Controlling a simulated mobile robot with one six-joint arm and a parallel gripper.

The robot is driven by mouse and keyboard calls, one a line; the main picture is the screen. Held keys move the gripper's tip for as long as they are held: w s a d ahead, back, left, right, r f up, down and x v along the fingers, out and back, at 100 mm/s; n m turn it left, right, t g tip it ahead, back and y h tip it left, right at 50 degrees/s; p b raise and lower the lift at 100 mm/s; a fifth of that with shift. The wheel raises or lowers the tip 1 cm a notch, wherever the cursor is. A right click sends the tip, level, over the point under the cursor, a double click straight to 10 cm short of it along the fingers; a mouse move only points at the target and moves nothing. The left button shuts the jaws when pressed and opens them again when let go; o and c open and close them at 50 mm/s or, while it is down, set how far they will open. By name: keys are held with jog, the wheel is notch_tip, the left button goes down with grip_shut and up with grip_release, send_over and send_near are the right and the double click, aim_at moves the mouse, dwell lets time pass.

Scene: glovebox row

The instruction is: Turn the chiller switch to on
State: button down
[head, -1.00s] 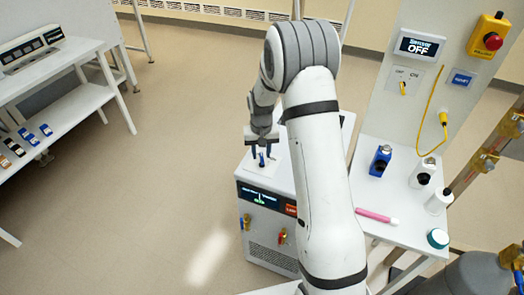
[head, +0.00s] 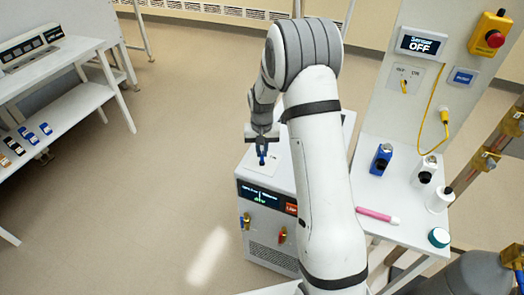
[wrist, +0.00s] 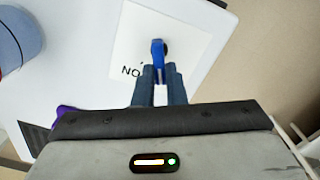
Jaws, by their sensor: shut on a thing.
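The chiller (head: 262,230) is a white box with a dark display and red label on its front, at the middle of the head view. Its blue switch handle sits on a white plate (head: 277,160) on the top. My gripper (head: 262,155) points down over it. In the wrist view the fingers of my gripper (wrist: 158,90) are shut on the blue switch (wrist: 158,50), whose far end shows beyond them. Black letters stand beside it on the white plate (wrist: 130,45), partly hidden by the fingers. I cannot tell which position the switch is in.
A side table (head: 400,205) to the right holds bottles and a pink tube (head: 377,215). A white shelf (head: 75,110) stands at the left. The floor between is clear.

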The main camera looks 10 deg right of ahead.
jog(key=shift+s+d+m+b, duration=0.1)
jog(key=shift+d+m+b, duration=0.1)
jog(key=shift+m+b, duration=1.75)
jog(key=shift+m+p, duration=0.55)
jog(key=shift+m, duration=0.1)
jog(key=c, duration=1.5)
grip_release()
notch_tip(320, 180, up, 7)
jog(key=shift+r+b, duration=0.2)
jog(key=shift+b, duration=0.3)
jog(key=shift+r, duration=0.2)
